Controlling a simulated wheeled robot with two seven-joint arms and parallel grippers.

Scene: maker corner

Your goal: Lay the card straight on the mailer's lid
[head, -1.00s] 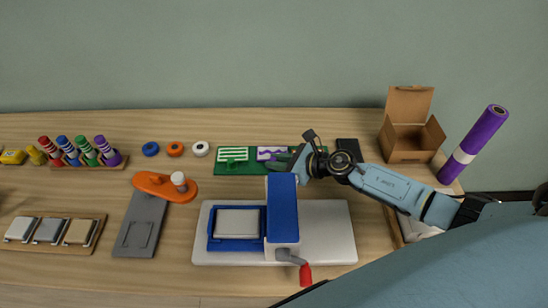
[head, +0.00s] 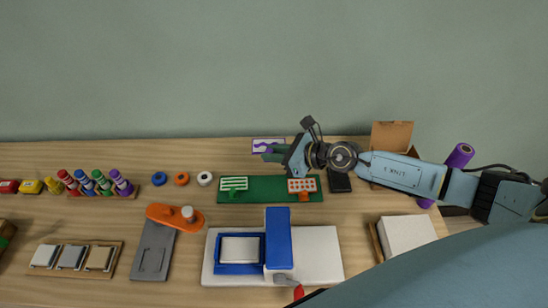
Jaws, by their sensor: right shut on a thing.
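My right gripper (head: 276,153) is shut on a white card with a purple wavy pattern (head: 268,145). It holds the card above the back of the table, behind the green card stand (head: 268,188). The gripper's fingers cover part of the card. A white flat-topped box (head: 408,236), which looks like the mailer, lies at the right of the table. The card is well to the left of it, and my right arm covers nearby parts of the table. My left gripper is not in view.
The stand keeps a green-striped card (head: 234,183) and an orange-dotted card (head: 302,185). A white and blue press (head: 318,254) stands in front. An open cardboard box (head: 392,136) and a purple roll (head: 460,155) are at the right, partly behind my arm.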

